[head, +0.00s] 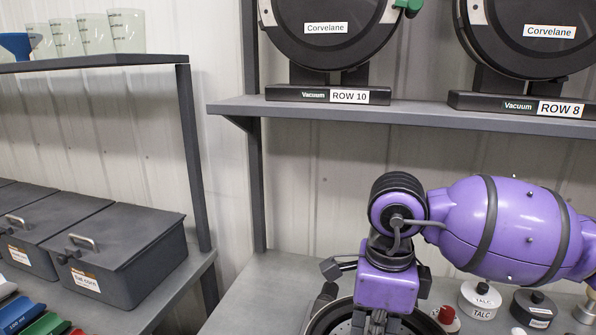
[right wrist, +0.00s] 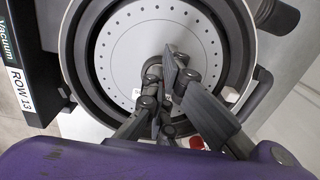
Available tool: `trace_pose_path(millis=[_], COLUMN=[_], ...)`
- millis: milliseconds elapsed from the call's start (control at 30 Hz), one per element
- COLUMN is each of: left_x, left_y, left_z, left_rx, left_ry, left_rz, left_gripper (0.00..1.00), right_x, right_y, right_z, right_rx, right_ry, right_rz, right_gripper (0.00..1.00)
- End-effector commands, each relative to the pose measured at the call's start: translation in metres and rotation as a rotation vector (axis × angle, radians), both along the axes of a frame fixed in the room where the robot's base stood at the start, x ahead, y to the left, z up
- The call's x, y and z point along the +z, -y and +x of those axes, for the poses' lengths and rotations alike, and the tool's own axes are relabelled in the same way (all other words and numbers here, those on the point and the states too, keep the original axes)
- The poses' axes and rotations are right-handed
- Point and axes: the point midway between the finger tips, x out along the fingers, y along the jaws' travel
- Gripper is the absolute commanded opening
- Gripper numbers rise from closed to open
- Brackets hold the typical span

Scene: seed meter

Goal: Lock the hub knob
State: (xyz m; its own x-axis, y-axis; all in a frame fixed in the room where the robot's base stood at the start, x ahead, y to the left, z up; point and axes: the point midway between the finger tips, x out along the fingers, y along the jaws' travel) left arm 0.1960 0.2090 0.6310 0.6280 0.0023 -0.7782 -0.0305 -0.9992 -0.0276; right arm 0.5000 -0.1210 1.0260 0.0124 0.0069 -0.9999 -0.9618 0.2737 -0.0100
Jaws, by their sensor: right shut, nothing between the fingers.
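The seed meter labelled ROW 13 (right wrist: 66,62) fills much of the right wrist view, with its pale round disc (right wrist: 125,50) ringed by small holes. Part of its dark rim also shows at the bottom of the head view. My right gripper (right wrist: 166,66) is over the middle of the disc, its fingers shut with nothing between them. The hub knob is hidden behind the fingers, so I cannot tell its turn or whether the fingers touch it. In the head view my right arm comes in from the right and points down at the meter. My left gripper is in neither view.
Two meters, ROW 10 (head: 329,28) and ROW 8 (head: 522,40), stand on the upper shelf (head: 420,114). Talc (head: 481,300) and other small containers stand right of the gripper. Lidded grey bins (head: 120,262) are at left, with measuring cups (head: 127,32) above.

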Motion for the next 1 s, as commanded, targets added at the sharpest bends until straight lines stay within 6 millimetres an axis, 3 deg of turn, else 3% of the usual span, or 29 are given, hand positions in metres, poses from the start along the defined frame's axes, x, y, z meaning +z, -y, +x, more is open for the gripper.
trace_pose_path(millis=[33, 700, 1000], left_x=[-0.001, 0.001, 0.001], left_y=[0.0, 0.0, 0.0], left_z=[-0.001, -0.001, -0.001], left_rx=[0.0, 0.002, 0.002], left_ry=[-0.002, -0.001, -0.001], left_rz=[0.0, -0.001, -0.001], left_gripper=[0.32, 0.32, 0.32], right_x=[-0.012, -0.011, -0.011], right_y=[0.003, 0.007, 0.0], right_z=[-0.006, 0.001, 0.004], right_rx=[0.0, -0.004, -0.003], right_ry=[-0.03, -0.027, -0.028], right_rz=[-0.012, -0.018, -0.017], right_gripper=[0.0, 0.0, 0.0])
